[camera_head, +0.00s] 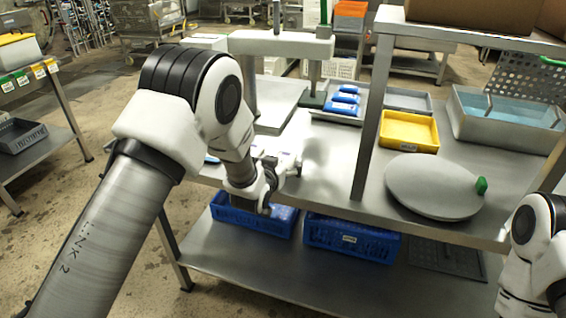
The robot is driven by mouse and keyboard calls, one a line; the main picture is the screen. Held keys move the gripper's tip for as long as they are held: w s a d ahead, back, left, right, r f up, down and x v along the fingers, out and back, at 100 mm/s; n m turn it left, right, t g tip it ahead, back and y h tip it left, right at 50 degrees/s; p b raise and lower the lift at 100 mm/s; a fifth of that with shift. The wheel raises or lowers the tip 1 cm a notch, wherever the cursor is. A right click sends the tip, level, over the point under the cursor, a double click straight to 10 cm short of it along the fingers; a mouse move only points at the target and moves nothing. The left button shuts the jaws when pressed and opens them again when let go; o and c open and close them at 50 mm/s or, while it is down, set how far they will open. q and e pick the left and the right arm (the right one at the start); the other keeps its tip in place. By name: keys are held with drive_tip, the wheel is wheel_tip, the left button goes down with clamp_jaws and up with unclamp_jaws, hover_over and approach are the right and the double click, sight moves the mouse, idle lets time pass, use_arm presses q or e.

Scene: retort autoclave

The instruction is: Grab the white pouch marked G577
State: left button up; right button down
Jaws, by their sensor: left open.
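My left arm comes in from the left and bends down over the front of the steel table (322,180). My left gripper (290,161) is at its end, small and partly hidden by the wrist; it is open, low over the table's front left part. I cannot make out a white pouch marked G577: a bright whitish patch lies just right of the gripper, but I cannot tell pouch from glare. Several blue-and-white pouches (345,98) lie in a grey tray (330,114) further back. My right arm shows at the lower right; its gripper is out of view.
A yellow bin (409,131), a round grey lid (433,186) with a green knob and a water-filled steel basin (506,116) stand on the right. A shelf post (372,120) rises mid-table. Blue crates (352,239) sit on the lower shelf.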

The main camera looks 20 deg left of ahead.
use_arm(q)
drive_tip(key=shift+w+f, duration=0.2)
drive_tip(key=shift+w, duration=0.35)
drive_tip(key=shift+s, duration=0.1)
drive_tip(key=shift+r, duration=0.1)
drive_tip(key=c, duration=1.3)
